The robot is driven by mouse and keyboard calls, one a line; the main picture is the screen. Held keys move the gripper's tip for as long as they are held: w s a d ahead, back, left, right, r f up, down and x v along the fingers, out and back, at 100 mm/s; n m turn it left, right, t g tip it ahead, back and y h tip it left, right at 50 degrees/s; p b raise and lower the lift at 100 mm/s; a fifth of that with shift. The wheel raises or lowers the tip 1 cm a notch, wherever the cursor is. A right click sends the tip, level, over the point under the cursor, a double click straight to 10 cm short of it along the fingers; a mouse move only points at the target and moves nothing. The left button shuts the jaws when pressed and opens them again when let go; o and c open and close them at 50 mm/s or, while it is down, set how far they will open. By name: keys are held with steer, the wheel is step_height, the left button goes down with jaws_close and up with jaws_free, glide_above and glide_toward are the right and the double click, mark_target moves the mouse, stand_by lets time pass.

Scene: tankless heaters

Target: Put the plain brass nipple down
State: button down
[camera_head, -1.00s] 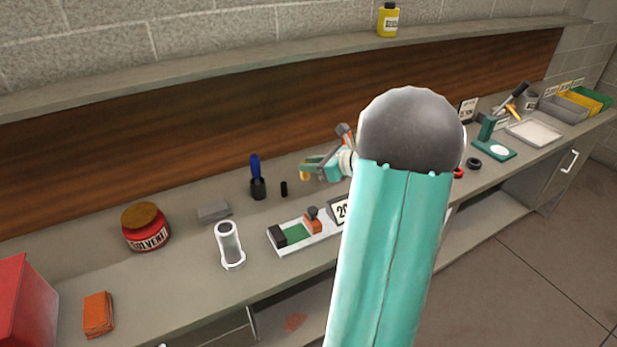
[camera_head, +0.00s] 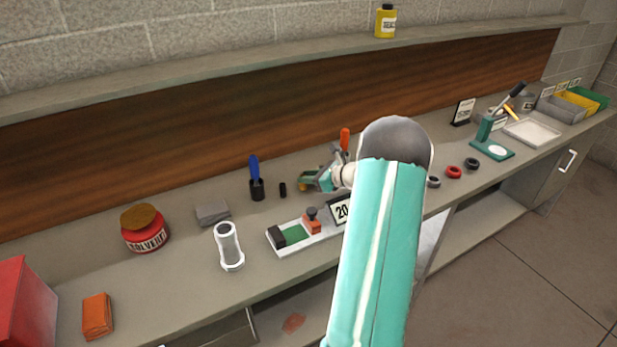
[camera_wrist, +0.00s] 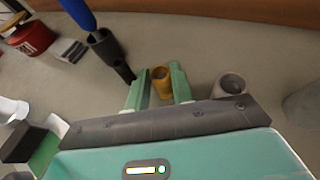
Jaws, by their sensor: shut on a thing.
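The plain brass nipple (camera_wrist: 160,82) is a short, open-topped gold ring between the two green fingers of my gripper (camera_wrist: 160,88) in the wrist view. My gripper is shut on it. In the head view my gripper (camera_head: 312,181) is low at the bench, near the wooden back panel, and my arm partly covers it. A gap between the nipple and the bench top cannot be made out clearly.
A black cup with a blue-handled tool (camera_head: 256,182) and a small black cylinder (camera_head: 283,190) stand left of my gripper. A grey cylindrical fitting (camera_wrist: 232,84) is close on its right. A white tray with a stamp (camera_head: 292,238) lies in front.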

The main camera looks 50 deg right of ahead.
steer(key=c, duration=1.2)
jaws_free()
steer(key=shift+f, duration=0.1)
